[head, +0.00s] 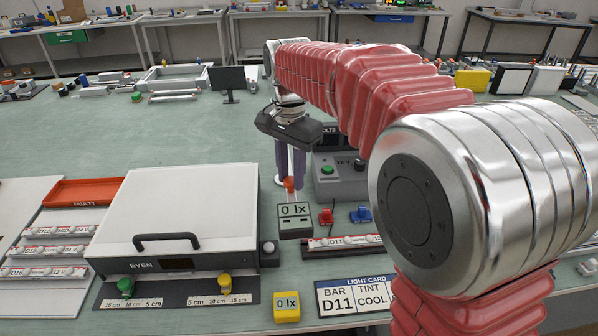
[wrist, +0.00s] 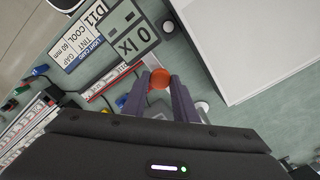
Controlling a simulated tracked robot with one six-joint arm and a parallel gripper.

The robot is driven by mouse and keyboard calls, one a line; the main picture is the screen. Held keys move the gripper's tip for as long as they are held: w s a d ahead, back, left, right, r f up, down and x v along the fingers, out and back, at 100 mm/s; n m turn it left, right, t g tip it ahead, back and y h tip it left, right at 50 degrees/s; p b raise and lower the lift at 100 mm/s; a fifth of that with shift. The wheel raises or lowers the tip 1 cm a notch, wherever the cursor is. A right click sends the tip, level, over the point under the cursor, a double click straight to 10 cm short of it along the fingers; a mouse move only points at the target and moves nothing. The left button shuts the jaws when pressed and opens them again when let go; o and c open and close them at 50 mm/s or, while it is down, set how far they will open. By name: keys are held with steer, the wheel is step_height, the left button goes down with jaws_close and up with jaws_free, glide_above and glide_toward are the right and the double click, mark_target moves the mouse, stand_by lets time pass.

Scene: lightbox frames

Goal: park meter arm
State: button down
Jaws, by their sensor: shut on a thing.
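The meter (head: 294,213) is a small grey panel reading 0 lx, with an orange knob (head: 289,184) at its back. My gripper (head: 290,178) reaches down from above and its two purple fingers are shut on the knob. In the wrist view the round orange knob (wrist: 160,78) sits between the fingertips, and the meter face (wrist: 130,38) lies just beyond. The meter stands right of the white lightbox (head: 190,205), beside it and not over its lid.
A bar labelled D11 (head: 345,240) lies in a dark holder near the meter. Red (head: 326,216) and blue (head: 360,214) plugs and a grey power supply (head: 338,185) stand close right. Open bench lies behind.

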steer(key=shift+a, duration=0.4)
steer(key=shift+s, duration=0.1)
steer(key=c, duration=1.4)
jaws_free()
steer(key=shift+r, duration=0.1)
step_height(320, 180, up, 14)
steer(key=shift+f, duration=0.2)
